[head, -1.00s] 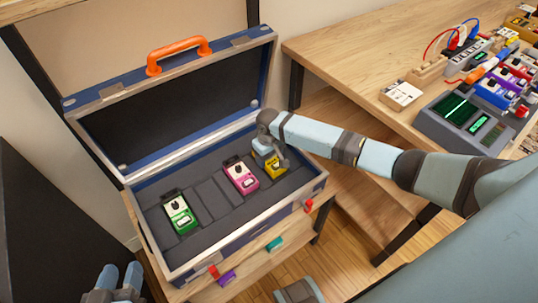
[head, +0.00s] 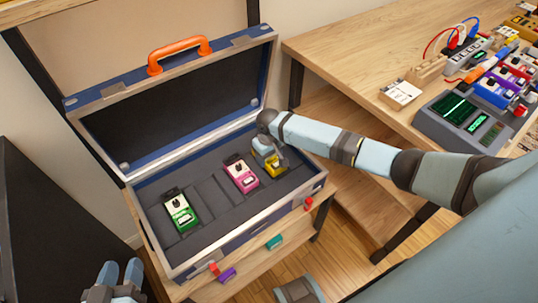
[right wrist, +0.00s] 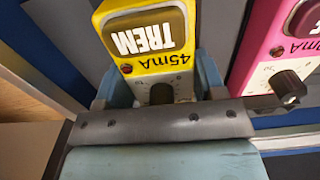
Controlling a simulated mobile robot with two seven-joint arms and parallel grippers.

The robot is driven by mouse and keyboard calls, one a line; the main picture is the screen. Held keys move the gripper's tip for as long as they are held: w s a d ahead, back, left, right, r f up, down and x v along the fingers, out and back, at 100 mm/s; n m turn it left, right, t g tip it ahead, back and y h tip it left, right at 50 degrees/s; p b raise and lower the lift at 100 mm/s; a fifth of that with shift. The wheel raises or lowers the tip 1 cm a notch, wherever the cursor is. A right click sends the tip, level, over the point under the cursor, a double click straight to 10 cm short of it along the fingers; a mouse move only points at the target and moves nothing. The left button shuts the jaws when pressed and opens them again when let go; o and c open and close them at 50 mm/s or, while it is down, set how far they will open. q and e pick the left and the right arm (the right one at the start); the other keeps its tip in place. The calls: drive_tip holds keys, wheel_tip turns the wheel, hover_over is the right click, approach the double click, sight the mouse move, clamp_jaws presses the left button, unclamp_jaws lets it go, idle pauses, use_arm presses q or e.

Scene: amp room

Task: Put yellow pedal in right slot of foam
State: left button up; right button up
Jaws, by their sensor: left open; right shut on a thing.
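The yellow pedal (head: 276,170) is at the right end of the dark foam (head: 207,196) in the open case. My right gripper (head: 270,155) is shut on it from above. In the right wrist view the yellow pedal (right wrist: 150,62), marked TREM and 45mA, sits between the two blue fingers of my right gripper (right wrist: 157,85). The gripper hides part of the right slot, so I cannot tell whether the pedal is fully seated. My left gripper (head: 120,276) is open and empty at the lower left, outside the case.
A pink pedal (head: 241,174) lies in the foam left of the yellow one, and a green pedal (head: 180,213) lies at the left end. The case lid (head: 175,105) stands open behind. A wooden table (head: 350,50) with electronics is at the right.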

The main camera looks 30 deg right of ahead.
drive_tip(key=shift+s+p, duration=0.1)
drive_tip(key=shift+p, duration=0.3)
drive_tip(key=shift+f, duration=0.2)
idle(0.4)
drive_tip(key=o, duration=1.3)
drive_tip(key=shift+c, duration=0.2)
drive_tip(key=shift+o, duration=0.7)
